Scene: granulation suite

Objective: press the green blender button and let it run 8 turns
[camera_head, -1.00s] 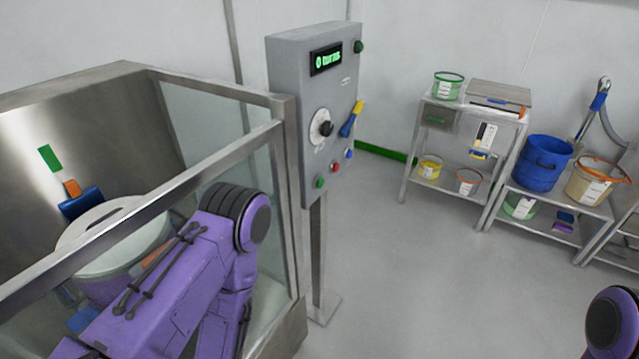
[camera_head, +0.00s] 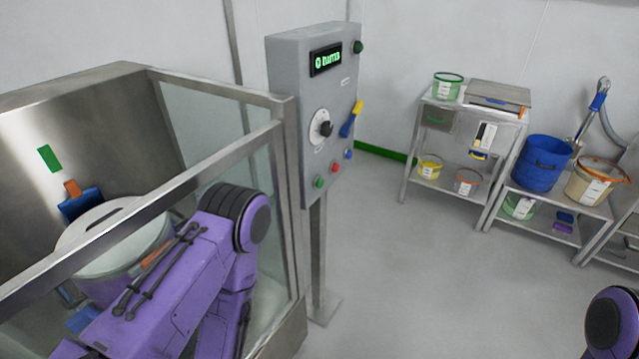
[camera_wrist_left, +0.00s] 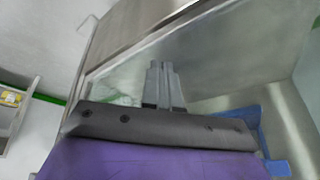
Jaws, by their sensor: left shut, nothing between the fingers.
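The grey control box (camera_head: 290,100) stands on a post beside the glass-walled enclosure. The green button (camera_head: 319,182) is at its lower left, beside a red button (camera_head: 334,168) and a blue button (camera_head: 348,154). A black dial (camera_head: 325,128) sits above them. The display (camera_head: 326,60) glows green with a "0" and a blurred word. In the left wrist view my left gripper (camera_wrist_left: 160,70) is shut and empty, near a metal frame, with no button in sight. My right gripper is not seen.
The enclosure's steel frame (camera_head: 200,170) lies close to my left arm. Inside is a lidded drum (camera_head: 110,235). Shelves with tubs (camera_head: 465,130) and a blue bucket (camera_head: 540,165) stand at right. The floor (camera_head: 420,270) between is clear.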

